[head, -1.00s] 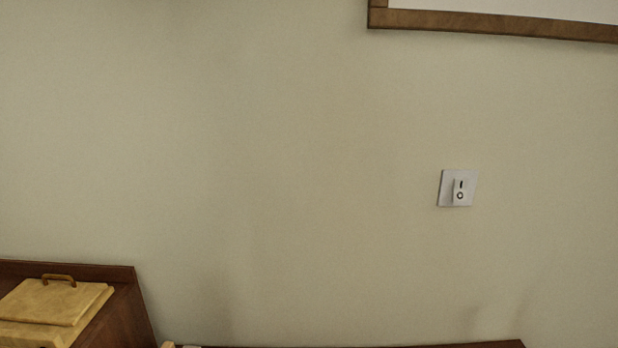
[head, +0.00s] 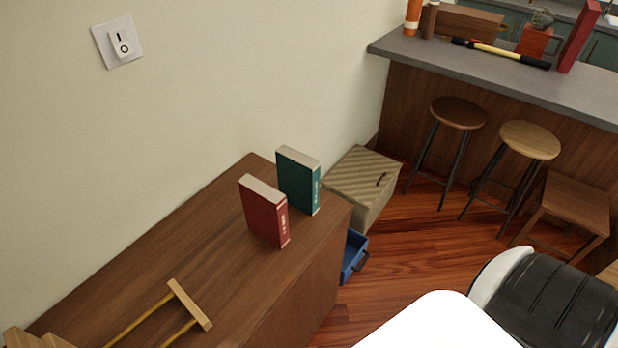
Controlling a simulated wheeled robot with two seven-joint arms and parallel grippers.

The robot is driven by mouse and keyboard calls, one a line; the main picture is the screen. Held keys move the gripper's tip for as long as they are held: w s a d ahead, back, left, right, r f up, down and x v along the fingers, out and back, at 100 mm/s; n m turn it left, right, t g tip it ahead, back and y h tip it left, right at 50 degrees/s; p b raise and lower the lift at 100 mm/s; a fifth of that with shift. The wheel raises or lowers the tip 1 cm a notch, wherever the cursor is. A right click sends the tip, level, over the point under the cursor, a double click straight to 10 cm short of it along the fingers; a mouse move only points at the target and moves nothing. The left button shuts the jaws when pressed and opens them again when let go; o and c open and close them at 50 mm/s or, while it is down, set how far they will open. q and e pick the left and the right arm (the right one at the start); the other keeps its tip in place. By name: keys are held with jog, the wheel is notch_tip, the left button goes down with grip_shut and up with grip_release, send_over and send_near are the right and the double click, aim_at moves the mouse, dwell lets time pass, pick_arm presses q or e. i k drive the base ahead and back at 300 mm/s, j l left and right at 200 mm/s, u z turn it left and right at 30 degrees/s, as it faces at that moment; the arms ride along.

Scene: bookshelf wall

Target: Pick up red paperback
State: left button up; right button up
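A red paperback (head: 264,212) stands upright on the brown wooden cabinet top (head: 215,262), near its right end. A teal book (head: 298,180) stands upright just behind it and to the right, with a small gap between them. Another red book-like object (head: 579,37) stands on the grey counter at the far upper right. Neither of my grippers is in view.
A wooden frame piece (head: 190,304) lies on the cabinet's near left part. A striped box (head: 363,185) and a blue bin (head: 354,256) are on the floor beyond the cabinet. Stools (head: 458,113) stand by the counter (head: 480,75). A dark-seated chair (head: 550,300) is at lower right.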

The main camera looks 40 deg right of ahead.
aim_at(265, 207)
jog(key=z, duration=0.85)
